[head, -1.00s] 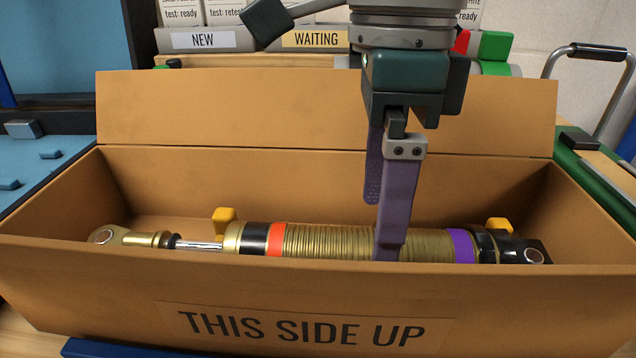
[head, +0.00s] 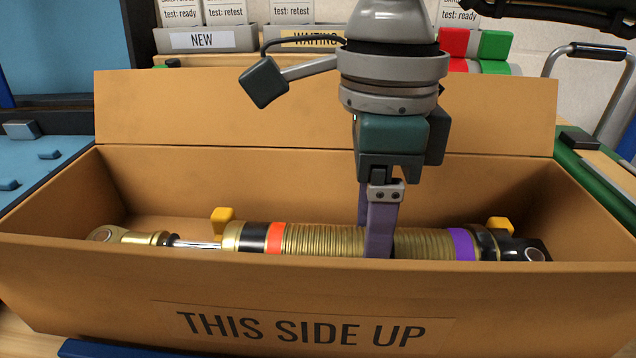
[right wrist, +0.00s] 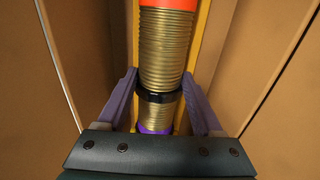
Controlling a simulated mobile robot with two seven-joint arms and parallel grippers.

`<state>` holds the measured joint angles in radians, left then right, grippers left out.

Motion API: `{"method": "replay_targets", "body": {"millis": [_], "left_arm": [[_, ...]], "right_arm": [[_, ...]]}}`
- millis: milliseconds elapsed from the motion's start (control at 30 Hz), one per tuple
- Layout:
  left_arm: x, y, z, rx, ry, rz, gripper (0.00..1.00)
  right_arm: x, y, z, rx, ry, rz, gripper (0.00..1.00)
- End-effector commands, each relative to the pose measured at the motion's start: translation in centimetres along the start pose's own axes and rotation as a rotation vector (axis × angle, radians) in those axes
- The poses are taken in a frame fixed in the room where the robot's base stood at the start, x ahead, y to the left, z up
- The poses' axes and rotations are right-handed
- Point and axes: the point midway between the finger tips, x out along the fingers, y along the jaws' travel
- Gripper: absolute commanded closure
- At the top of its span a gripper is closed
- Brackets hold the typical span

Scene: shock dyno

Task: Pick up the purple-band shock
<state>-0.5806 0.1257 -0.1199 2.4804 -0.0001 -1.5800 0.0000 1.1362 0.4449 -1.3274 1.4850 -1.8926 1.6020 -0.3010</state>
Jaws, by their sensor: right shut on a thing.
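The purple-band shock (head: 320,241) lies lengthwise in the open cardboard box (head: 270,285). It has a gold ribbed body, a purple band near its right end and an orange-red band toward its left. My right gripper (head: 374,245) points straight down into the box, its purple fingers shut on the ribbed body between the bands. In the right wrist view the fingers stand on either side of the shock (right wrist: 166,52), near a black ring. The box's front wall hides the shock's underside. My left gripper is not in view.
Two yellow blocks (head: 222,216) show behind the shock. The box's back flap (head: 230,110) stands up. Behind are bins labelled NEW (head: 203,40) and WAITING. A blue surface (head: 40,165) is at left, and a green-edged tray (head: 590,185) at right.

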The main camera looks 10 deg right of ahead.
Motion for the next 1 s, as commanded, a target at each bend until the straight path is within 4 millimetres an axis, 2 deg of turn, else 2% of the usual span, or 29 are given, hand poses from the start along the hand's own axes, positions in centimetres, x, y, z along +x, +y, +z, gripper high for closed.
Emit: {"method": "replay_targets", "body": {"millis": [67,400,1000], "left_arm": [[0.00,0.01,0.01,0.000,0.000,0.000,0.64],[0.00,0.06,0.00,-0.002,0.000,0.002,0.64],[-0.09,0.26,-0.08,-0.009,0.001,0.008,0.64]], "right_arm": [[-0.02,0.02,0.01,0.000,0.000,0.001,0.63],[-0.03,0.03,0.01,0.000,0.000,0.001,1.00],[-0.48,-0.02,0.12,-0.002,-0.004,-0.002,1.00]]}}
